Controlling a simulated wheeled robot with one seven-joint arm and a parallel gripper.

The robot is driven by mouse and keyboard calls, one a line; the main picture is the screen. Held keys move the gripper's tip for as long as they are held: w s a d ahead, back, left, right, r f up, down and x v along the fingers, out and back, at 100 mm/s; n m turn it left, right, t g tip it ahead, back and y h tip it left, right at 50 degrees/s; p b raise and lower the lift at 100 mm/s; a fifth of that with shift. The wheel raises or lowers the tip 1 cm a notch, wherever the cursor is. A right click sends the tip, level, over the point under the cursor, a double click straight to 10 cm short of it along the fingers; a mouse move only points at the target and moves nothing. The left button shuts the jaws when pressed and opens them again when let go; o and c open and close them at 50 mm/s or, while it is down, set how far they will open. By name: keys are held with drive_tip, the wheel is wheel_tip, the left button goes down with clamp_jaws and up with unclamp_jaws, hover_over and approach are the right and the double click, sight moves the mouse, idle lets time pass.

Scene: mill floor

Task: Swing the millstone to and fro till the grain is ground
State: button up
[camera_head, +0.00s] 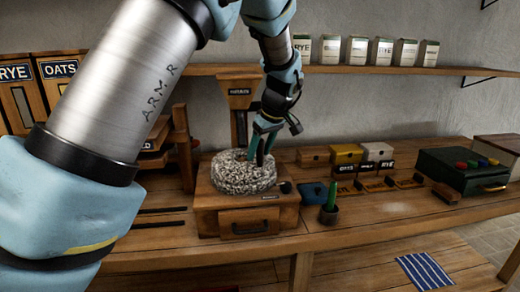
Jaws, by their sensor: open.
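The millstone (236,181) is a round, speckled grey stone lying flat on a wooden mill box (215,207). The box has a drawer (250,222) in its front, and the drawer looks shut. My gripper (261,158) points down at the right part of the stone's top, its fingers open. The fingertips are at or just above the stone; I cannot tell whether they touch it. Any handle between the fingers is hidden or too small to make out. A wooden hopper (240,84) stands behind the stone. No grain is clearly visible.
A green peg in a dark cup (329,214) and a blue item (313,192) stand close right of the mill. Small labelled boxes (347,154) and a green case with coloured knobs (460,175) lie farther right. RYE and OATS bins (62,98) stand left.

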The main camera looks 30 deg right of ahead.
clamp_jaws()
idle(0.4)
idle(0.9)
